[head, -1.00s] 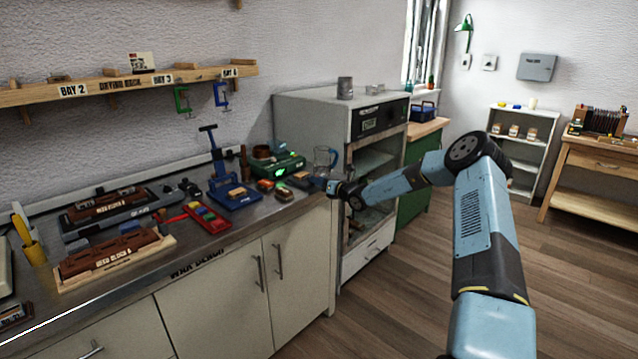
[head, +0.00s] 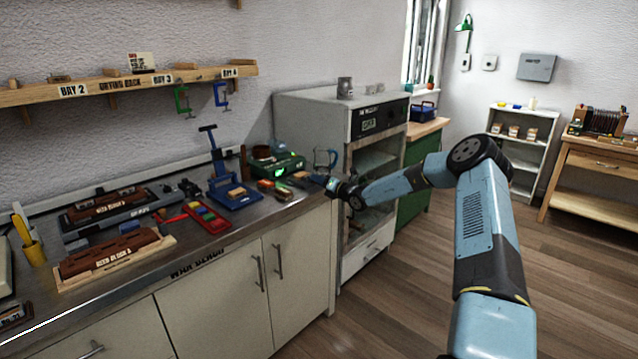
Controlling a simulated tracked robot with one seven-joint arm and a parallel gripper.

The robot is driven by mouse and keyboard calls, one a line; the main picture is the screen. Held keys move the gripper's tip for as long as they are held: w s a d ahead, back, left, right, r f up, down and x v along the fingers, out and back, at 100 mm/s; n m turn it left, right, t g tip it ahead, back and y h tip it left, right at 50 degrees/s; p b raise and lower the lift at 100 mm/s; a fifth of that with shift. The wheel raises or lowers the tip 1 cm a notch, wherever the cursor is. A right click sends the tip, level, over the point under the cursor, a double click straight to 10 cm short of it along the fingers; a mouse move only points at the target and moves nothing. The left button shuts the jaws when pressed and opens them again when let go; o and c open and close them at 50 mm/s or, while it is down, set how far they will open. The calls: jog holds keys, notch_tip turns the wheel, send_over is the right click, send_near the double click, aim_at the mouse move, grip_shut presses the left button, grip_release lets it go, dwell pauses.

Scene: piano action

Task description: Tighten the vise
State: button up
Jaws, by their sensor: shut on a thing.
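My gripper (head: 328,184) is at the right end of the metal bench top, far to the right of the grey vise-like fixture. It is shut on a small dark thing, too small and too covered to name. The long grey fixture (head: 78,238) lies at the back left of the bench and looks like the vise. A brown block marked as a reed block (head: 108,208) sits in it. A dark knob or handle end (head: 190,188) shows at its right end. I cannot tell how tight its jaws are.
A second reed block (head: 108,252) lies on a wooden board in front. A red tray (head: 208,217), a blue stand (head: 235,199), a green device (head: 285,163) and a glass jug (head: 325,158) crowd the bench. An open-fronted grey cabinet (head: 310,112) stands beside my gripper.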

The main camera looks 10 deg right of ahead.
jog(key=shift+f, duration=0.15)
jog(key=o, duration=1.1)
jog(key=shift+d, duration=0.1)
jog(key=shift+c, duration=0.2)
